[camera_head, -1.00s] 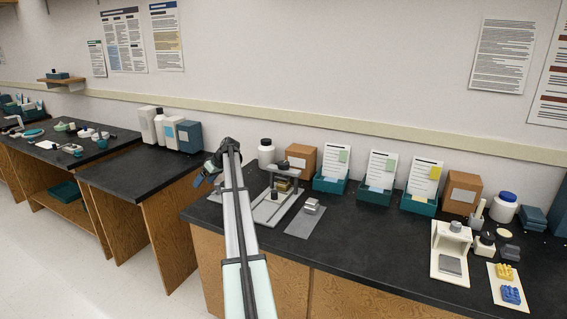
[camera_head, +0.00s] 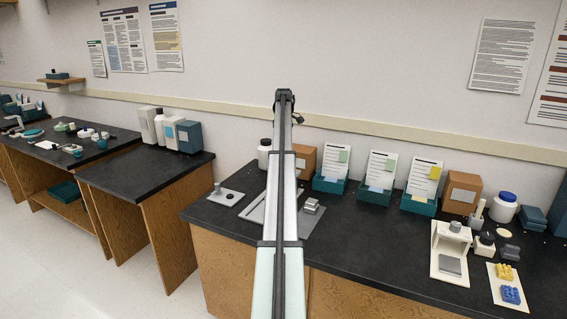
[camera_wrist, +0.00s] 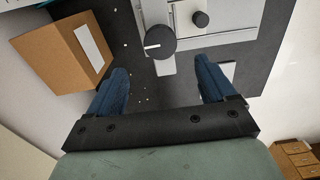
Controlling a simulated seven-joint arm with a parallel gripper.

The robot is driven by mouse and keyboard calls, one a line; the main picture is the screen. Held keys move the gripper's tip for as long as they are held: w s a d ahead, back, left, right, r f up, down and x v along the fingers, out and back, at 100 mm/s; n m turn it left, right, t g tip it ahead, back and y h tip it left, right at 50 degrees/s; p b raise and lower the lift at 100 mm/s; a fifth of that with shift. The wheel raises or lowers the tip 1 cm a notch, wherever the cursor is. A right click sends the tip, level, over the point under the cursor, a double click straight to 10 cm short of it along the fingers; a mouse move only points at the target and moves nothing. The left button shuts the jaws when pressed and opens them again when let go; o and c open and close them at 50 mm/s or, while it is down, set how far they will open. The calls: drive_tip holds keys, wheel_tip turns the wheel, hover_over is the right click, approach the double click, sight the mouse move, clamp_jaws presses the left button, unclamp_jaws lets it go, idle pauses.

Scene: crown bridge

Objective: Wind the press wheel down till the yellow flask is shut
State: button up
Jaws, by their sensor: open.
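The wrist view shows a dark round wheel (camera_wrist: 160,44) with a white line on its face, on a light grey frame (camera_wrist: 232,38). I take it to be the press wheel. My gripper (camera_wrist: 164,75) is open, its two blue fingers spread and empty. The wheel lies beyond the fingertips, about in line with the gap between them, and I see no contact. A smaller black knob (camera_wrist: 200,19) is on the frame. I cannot make out the yellow flask in either view.
In the wrist view a cardboard box (camera_wrist: 68,52) stands close to the left finger. In the head view a small grey plate (camera_head: 225,202) lies left of my arm, and a metal block (camera_head: 311,206) lies right of it. Bare bench (camera_head: 375,235) extends rightward.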

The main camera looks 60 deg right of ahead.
wheel_tip(320, 180, down, 10)
drive_tip(key=shift+r, duration=0.15)
idle(0.3)
drive_tip(key=shift+c, duration=0.4)
drive_tip(key=c, duration=1)
